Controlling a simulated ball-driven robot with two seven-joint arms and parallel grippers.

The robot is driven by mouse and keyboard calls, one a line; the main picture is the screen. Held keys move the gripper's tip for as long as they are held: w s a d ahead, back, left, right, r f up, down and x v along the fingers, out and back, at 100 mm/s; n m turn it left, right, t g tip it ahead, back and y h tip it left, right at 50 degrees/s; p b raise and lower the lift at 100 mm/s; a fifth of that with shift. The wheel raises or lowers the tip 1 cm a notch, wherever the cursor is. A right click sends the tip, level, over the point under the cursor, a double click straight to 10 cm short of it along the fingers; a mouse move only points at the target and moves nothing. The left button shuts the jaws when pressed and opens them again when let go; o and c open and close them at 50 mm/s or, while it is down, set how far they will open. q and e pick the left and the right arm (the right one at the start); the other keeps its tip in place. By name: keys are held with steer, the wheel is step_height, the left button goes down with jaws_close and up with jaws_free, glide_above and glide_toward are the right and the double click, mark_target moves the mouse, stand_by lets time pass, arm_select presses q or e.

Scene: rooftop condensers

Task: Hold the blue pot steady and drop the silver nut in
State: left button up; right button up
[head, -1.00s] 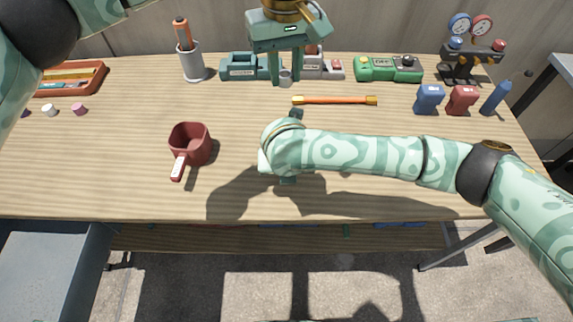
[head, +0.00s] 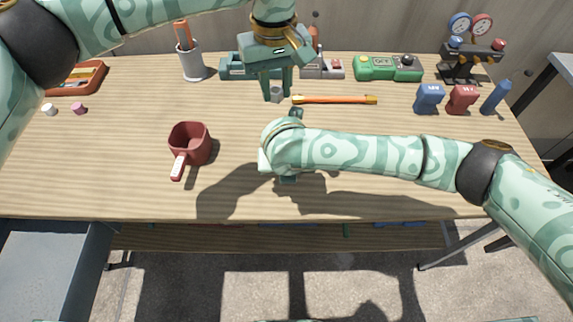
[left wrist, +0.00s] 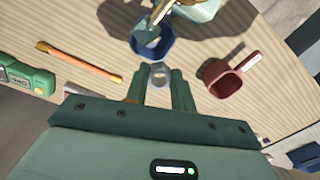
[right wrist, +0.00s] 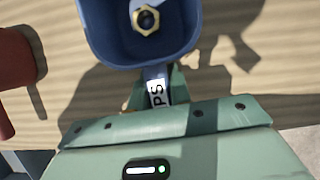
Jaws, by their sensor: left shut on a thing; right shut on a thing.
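The silver nut (head: 277,94) is a small grey ring between the fingertips of my left gripper (head: 277,84), held above the table; it also shows in the left wrist view (left wrist: 157,75). The blue pot (right wrist: 101,38) has a handle marked "PS" (right wrist: 158,92), and my right gripper (right wrist: 157,95) is shut on that handle. A brass-coloured nut (right wrist: 145,18) lies inside the pot. In the left wrist view the pot (left wrist: 167,50) is just beyond the silver nut, apart from it. In the head view my right arm hides the pot.
A red pot (head: 190,143) stands to the left. An orange rod (head: 335,100) lies right of my left gripper. A grey cup (head: 192,66), a green box (head: 388,68), gauges (head: 470,60) and blue and red blocks (head: 461,99) line the back and right. The front left is clear.

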arm_select(q)
steer(key=shift+f, duration=3.05)
steer(key=o, duration=1.1)
steer(key=shift+c, duration=0.2)
step_height(320, 180, up, 12)
